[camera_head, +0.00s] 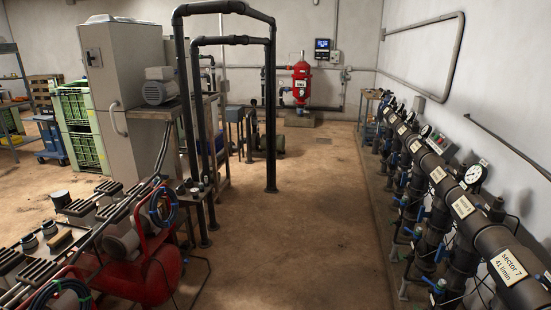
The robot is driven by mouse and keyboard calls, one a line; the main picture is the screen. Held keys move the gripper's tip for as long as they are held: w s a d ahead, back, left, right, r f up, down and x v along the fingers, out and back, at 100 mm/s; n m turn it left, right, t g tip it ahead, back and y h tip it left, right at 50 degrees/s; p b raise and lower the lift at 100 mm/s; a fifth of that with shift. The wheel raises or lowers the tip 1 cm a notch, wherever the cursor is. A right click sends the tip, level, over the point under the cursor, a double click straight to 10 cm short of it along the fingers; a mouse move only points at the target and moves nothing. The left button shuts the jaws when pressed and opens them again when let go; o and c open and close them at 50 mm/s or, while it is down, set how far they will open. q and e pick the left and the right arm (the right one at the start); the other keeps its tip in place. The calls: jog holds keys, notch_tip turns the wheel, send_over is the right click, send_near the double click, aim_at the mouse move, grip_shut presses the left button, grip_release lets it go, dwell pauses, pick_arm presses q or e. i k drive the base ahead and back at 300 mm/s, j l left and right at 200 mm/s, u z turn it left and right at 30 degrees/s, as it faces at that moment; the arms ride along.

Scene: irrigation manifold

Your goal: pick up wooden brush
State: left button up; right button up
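A small tan, block-like object (60,239) lies among dark parts at the lower left of the head view. It may be the wooden brush, but it is too small to tell its bristles or handle. Neither of my grippers shows in the head view.
A red compressor tank (150,278) with coiled blue hose (163,205) stands at the lower left. Black pipe frames (271,120) rise behind it. A labelled pipe manifold (465,208) runs along the right wall. The middle floor (310,220) is clear.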

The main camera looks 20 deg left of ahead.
aim_at(61, 238)
jog(key=i+u, duration=0.45)
jog(key=i, duration=0.25)
jog(key=i+l+u, duration=0.15)
jog(key=i+u, duration=0.3)
jog(key=i, duration=0.2)
